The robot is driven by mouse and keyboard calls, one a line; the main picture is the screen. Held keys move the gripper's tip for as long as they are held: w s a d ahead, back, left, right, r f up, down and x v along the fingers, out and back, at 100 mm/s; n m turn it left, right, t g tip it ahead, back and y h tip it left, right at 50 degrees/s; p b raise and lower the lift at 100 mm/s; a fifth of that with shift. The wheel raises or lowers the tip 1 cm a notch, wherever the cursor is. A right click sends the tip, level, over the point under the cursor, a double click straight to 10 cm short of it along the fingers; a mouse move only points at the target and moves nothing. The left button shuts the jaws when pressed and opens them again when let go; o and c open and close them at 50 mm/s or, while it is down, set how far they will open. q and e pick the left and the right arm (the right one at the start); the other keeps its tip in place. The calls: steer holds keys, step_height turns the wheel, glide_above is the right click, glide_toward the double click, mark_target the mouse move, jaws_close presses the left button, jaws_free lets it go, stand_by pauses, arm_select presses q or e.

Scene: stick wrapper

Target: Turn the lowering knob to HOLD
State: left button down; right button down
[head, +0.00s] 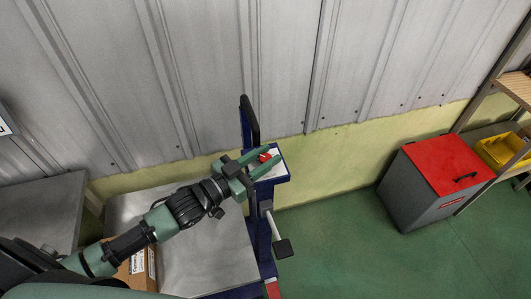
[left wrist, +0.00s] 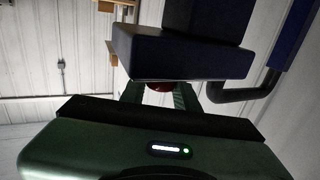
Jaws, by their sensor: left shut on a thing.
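The lowering knob (head: 264,157) is a small red knob on the pale top of a blue control box (head: 280,178) at the top of a blue column. My left gripper (head: 260,158) reaches in from the left in the head view, its green fingers on either side of the knob, and is shut on it. In the left wrist view the fingers run up beneath the dark box (left wrist: 180,57), and a bit of the red knob (left wrist: 160,87) shows between them. The knob's markings and its setting are too small or hidden to read. My right gripper is in neither view.
A black handle (head: 249,120) stands behind the box. A lever with a dark pad (head: 283,248) sticks out below it. A metal platform (head: 205,255) bears a cardboard box (head: 138,272). A grey bin with a red lid (head: 440,162) stands right. Green floor between is clear.

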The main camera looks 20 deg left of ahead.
mark_target(261, 161)
arm_select(q)
steer(key=shift+r, duration=0.1)
steer(key=c, duration=1.2)
jaws_free()
steer(key=shift+o, duration=0.2)
steer(key=b+v, duration=0.1)
steer(key=v, duration=0.5)
steer(key=shift+s+f+b, duration=0.2)
steer(key=shift+s+b, duration=0.05)
steer(key=shift+b, duration=0.1)
steer(key=shift+s+a+r, duration=0.15)
steer(key=shift+s+a, duration=0.25)
steer(key=shift+s, duration=0.15)
